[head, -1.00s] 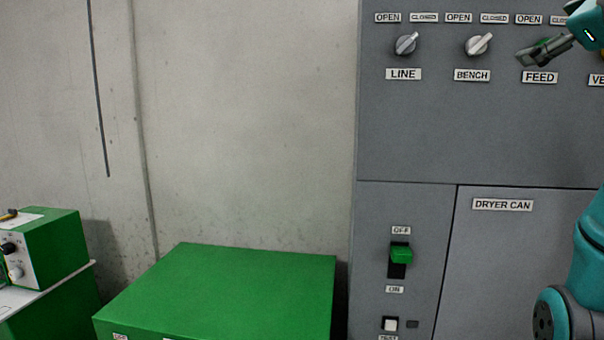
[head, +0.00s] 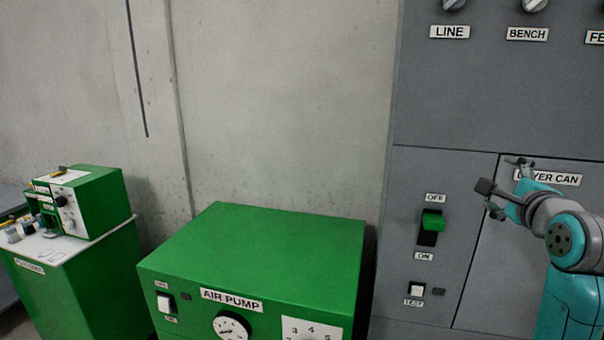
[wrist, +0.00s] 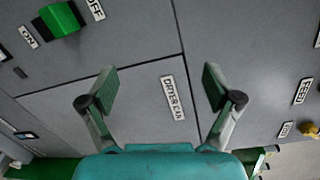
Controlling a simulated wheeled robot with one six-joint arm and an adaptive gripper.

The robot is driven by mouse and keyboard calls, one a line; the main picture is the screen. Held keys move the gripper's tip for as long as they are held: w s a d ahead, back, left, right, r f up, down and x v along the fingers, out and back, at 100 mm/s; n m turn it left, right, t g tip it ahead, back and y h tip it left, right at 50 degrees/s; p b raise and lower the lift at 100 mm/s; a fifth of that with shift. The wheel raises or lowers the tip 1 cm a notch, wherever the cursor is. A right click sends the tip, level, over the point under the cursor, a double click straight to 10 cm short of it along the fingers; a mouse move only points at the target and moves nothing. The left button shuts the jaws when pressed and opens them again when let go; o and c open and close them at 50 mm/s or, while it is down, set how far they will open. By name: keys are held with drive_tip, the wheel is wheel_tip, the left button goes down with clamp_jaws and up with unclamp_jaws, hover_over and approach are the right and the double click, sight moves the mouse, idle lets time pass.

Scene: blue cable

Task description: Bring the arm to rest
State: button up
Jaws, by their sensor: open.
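My gripper (head: 507,187) is at the right of the head view, in front of the grey panel near the DRYER CAN label (head: 547,178). My teal arm rises behind it from the lower right. In the wrist view my gripper (wrist: 158,88) has its two fingers wide apart with nothing between them. The DRYER CAN label also shows in the wrist view (wrist: 172,97), beyond the fingers. The gripper looks clear of the panel, though the exact gap is hard to tell.
The grey panel (head: 480,110) carries a green OFF/ON switch (head: 433,220), a white TEST button (head: 416,289) and knobs above. A green AIR PUMP box (head: 260,245) stands left of it. A smaller green device (head: 85,200) sits on a stand at far left.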

drive_tip(key=s+a+f+n, duration=0.2)
drive_tip(key=a+f, duration=0.1)
drive_tip(key=f, duration=0.7)
drive_tip(key=s+a+f+n, duration=0.2)
drive_tip(key=a+f, duration=0.1)
drive_tip(key=f, duration=0.8)
drive_tip(key=s+a+f+n+g+y, duration=0.1)
drive_tip(key=s+a+f+n, duration=0.25)
drive_tip(key=s+f, duration=0.35)
drive_tip(key=s+a+f+n, duration=0.2)
drive_tip(key=s+a+f, duration=0.3)
drive_tip(key=f, duration=0.4)
drive_tip(key=s+a+f+n, duration=0.2)
drive_tip(key=s+f+n, duration=0.15)
drive_tip(key=s, duration=0.55)
drive_tip(key=s+a+f+n, duration=0.2)
drive_tip(key=s+f+n, duration=0.15)
drive_tip(key=s, duration=0.55)
drive_tip(key=s+a+r+n+g+y, duration=0.1)
drive_tip(key=s+n, duration=0.5)
drive_tip(key=s, duration=1.2)
drive_tip(key=shift+s+a+r+n+y, duration=0.35)
drive_tip(key=shift+a+r+y, duration=0.35)
drive_tip(key=shift+a, duration=0.45)
drive_tip(key=shift+r, duration=0.1)
